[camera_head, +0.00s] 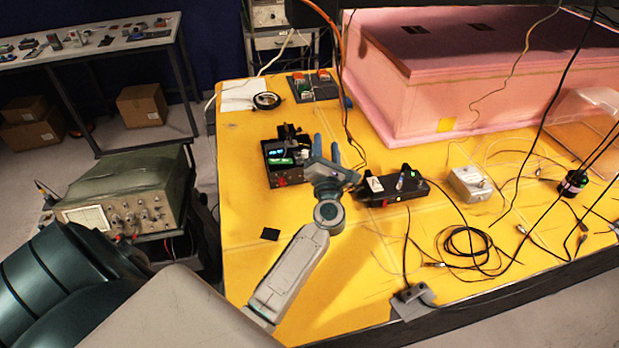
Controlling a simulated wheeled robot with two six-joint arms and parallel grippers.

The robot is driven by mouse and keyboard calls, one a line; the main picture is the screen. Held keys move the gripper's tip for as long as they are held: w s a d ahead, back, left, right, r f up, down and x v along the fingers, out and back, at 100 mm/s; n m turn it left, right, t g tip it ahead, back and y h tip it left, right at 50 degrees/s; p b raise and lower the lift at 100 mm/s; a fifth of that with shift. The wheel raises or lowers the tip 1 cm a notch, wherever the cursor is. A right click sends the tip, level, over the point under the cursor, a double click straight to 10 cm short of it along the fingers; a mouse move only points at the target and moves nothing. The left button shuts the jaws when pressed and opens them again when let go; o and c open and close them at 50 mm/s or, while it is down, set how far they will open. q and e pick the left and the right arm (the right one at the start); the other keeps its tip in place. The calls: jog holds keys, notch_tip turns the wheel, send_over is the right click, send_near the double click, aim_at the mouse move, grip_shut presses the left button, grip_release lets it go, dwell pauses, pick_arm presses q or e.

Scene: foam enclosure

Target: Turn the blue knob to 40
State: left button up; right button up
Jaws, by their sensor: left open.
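A small blue-purple part (400,182), which looks like the blue knob, stands on a low black box (417,191) on the yellow table. Its scale and setting are too small to read. My left gripper (327,147) is open and empty, with its fingers pointing away from me. It is to the left of the black box and apart from the knob. It is in front of a black tray-like box (285,178) with green and white parts, and hides some of that box's right side. My right gripper is not in view.
A pink foam enclosure (480,118) fills the back right of the yellow table (245,200). An oscilloscope (120,205) stands at the left. The table's front left is mostly clear.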

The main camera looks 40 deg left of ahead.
pick_arm(q)
notch_tip(320, 180, up, 4)
jog(key=w+d+m+t+h, duration=0.1)
jog(key=m+t+h, duration=0.4)
jog(key=m+h, duration=0.35)
jog(key=s+a+f+m+g+h+p, duration=0.2)
jog(key=s+a+f+m+g+h, duration=0.3)
jog(key=s+a+f+m+g, duration=0.65)
jog(key=w+d+f+m+p, duration=0.1)
jog(key=w+f, duration=0.1)
jog(key=w, duration=0.1)
jog(key=w+d+f+m+g+p, duration=0.1)
jog(key=w+f, duration=0.1)
jog(key=w, duration=0.2)
jog(key=w+d+f+m+g+p, duration=0.1)
jog(key=w+d+f, duration=0.1)
jog(key=w, duration=0.1)
jog(key=shift+w+f+m, duration=0.2)
jog(key=shift+f+m, duration=0.1)
jog(key=shift+m, duration=0.1)
grip_shut()
jog(key=shift+r, duration=0.1)
